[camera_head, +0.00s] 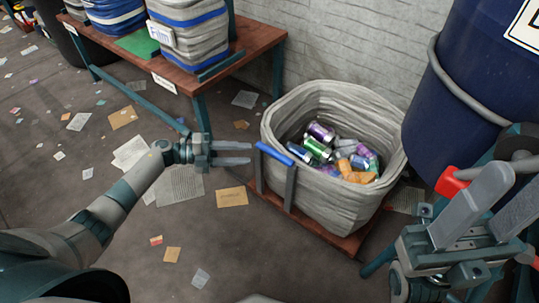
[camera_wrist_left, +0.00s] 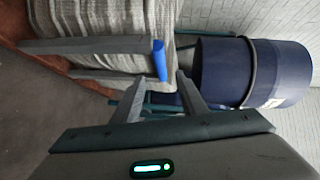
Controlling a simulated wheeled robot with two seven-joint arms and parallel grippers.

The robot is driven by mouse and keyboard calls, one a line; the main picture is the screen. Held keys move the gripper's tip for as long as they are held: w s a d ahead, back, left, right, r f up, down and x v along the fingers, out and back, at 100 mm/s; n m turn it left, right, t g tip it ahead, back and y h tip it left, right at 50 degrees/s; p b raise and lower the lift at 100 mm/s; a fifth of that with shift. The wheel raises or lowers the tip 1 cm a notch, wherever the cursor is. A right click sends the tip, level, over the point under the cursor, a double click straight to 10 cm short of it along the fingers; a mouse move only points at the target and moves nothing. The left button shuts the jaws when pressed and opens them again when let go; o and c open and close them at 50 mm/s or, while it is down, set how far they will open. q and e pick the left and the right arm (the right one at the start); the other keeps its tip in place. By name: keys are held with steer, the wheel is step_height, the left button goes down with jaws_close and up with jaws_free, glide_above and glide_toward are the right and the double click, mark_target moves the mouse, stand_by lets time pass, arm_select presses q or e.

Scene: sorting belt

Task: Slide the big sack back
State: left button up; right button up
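The big sack (camera_head: 340,110) is a pale grey woven bag, open at the top, with several crushed cans inside. It stands on a low reddish-brown base (camera_head: 330,238). A grey upright frame with a blue handle (camera_head: 275,153) stands at its left front side. My left gripper (camera_head: 249,153) is open and empty, fingertips just left of the handle. In the left wrist view the blue handle (camera_wrist_left: 160,60) lies just beyond the gap between the fingertips (camera_wrist_left: 163,84), and the sack (camera_wrist_left: 105,30) is behind it.
A dark blue barrel (camera_head: 460,90) stands close to the sack's right. A wooden table (camera_head: 225,60) with smaller sacks is at the upper left. A white brick wall (camera_head: 345,45) is behind. Scattered papers lie on the otherwise open floor.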

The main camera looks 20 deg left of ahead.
mark_target(269, 154)
arm_select(q)
steer(key=b+x, duration=0.1)
steer(key=x, duration=0.8)
steer(key=shift+w+d, duration=0.1)
steer(key=shift+d, duration=0.05)
steer(key=shift+b, duration=0.3)
jaws_close()
